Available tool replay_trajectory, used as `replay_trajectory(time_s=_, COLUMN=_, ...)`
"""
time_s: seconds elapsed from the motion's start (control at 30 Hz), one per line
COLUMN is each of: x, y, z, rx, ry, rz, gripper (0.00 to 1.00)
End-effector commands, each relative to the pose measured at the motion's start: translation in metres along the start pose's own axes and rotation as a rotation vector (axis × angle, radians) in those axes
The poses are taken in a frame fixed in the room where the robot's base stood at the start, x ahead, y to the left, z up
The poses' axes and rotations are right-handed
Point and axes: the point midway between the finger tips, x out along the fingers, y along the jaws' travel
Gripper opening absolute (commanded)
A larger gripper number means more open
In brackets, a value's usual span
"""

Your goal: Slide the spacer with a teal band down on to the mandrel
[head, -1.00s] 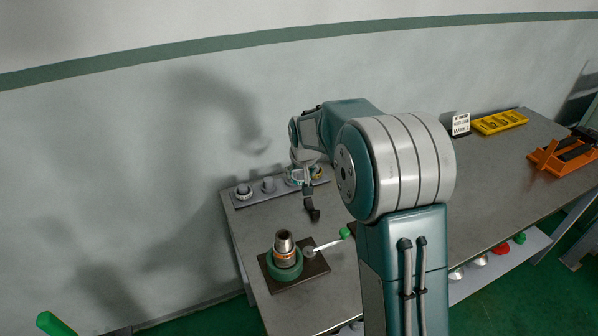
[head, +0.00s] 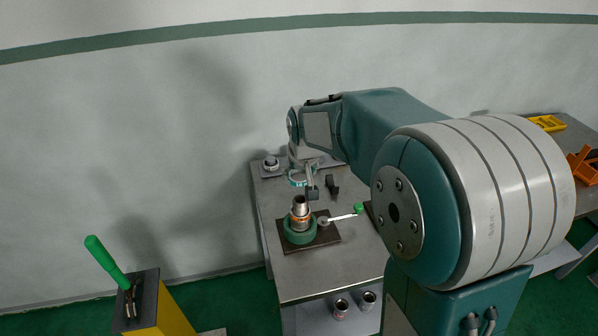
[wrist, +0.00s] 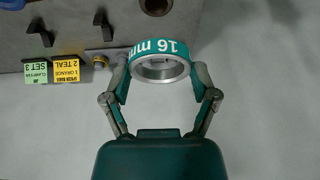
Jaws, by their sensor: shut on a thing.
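The spacer with a teal band (wrist: 158,50) is a short metal ring marked "16 mm" in the wrist view. My gripper (wrist: 160,74) is shut on it, one finger at each side. In the head view the spacer (head: 298,182) hangs from my gripper above the bench. The mandrel (head: 300,203) is an upright metal post with an orange-banded ring low on it, in a round green base. The spacer appears above and perhaps behind the mandrel's top; I cannot tell whether they are in line. Part of the spacer's rim is hidden by my gripper.
A lever with a green knob (head: 358,208) sticks out right of the mandrel. A rack with a ring on a peg (head: 271,163) stands behind. Label cards (wrist: 66,70) show in the wrist view. A yellow stand with a green handle (head: 108,262) is at front left.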

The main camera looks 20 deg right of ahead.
Motion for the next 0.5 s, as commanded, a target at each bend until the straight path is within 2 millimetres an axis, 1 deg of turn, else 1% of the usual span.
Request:
replay_trajectory(time_s=0.17, x=0.009, y=0.000, z=0.004, rx=0.000, ry=-0.003, rz=0.000, gripper=0.35)
replay_trajectory(time_s=0.5, x=0.036, y=0.000, z=0.015, rx=0.000, ry=-0.003, rz=0.000, gripper=0.35)
